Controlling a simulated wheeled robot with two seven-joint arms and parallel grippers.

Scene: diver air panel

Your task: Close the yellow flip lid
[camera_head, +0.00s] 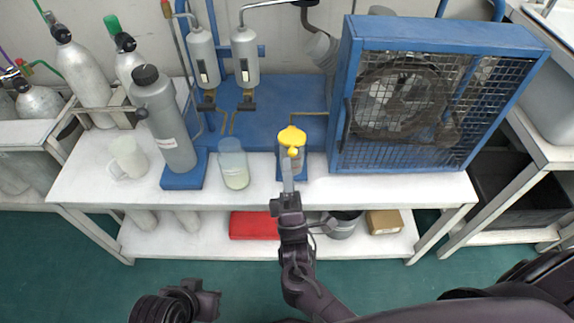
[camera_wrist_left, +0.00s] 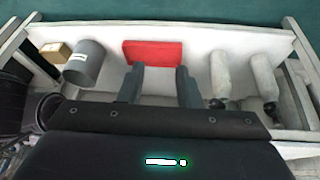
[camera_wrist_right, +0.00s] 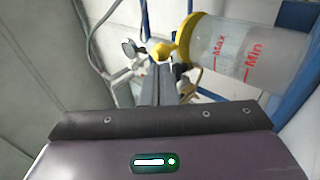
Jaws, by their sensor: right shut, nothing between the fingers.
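The yellow flip lid (camera_head: 291,137) sits at the top of a clear container (camera_head: 293,165) in a blue holder on the white bench. In the right wrist view the lid (camera_wrist_right: 186,38) shows edge-on at the mouth of the container (camera_wrist_right: 250,55), which bears red Max and Min marks. A rounded yellow tab (camera_wrist_right: 162,51) sticks out from it. I cannot tell whether the lid is fully seated. My right gripper (camera_head: 288,170) is shut and empty, its tips close to the tab; contact is unclear. My left gripper (camera_wrist_left: 161,80) is open and empty, low in front of the bench.
A clear jar (camera_head: 234,165), a grey cylinder (camera_head: 166,125) and a white mug (camera_head: 128,157) stand left of the container. A blue caged fan (camera_head: 430,110) stands close on its right. A red box (camera_head: 255,225) lies on the lower shelf (camera_head: 165,240).

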